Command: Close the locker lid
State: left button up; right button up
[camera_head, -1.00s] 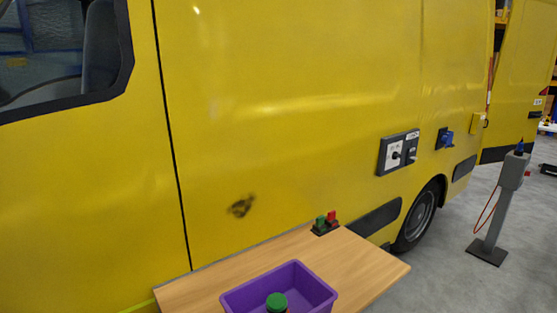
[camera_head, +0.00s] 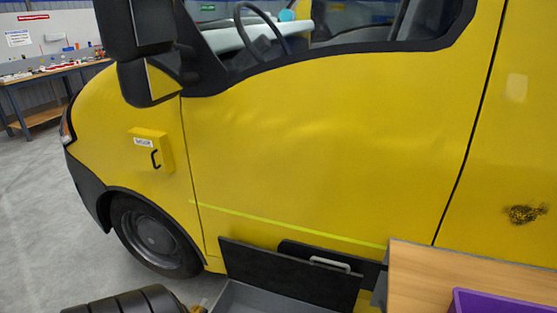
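The locker (camera_head: 262,300) is a grey box low beside the van, at the bottom middle of the head view; its lower part is cut off by the picture edge. Its dark lid (camera_head: 285,272) stands raised at the back of the box, so the locker is open. A pale handle (camera_head: 330,264) shows just above the lid's top edge. Neither of my grippers is in view.
The yellow van (camera_head: 330,140) fills the view behind the locker. A wooden table (camera_head: 430,270) with a purple bin (camera_head: 500,301) stands close on the right. A dark ribbed object (camera_head: 130,300) is at bottom left, partly cut off. Grey floor is clear at far left.

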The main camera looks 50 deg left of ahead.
aim_at(312, 283)
jog(key=u, duration=1.55)
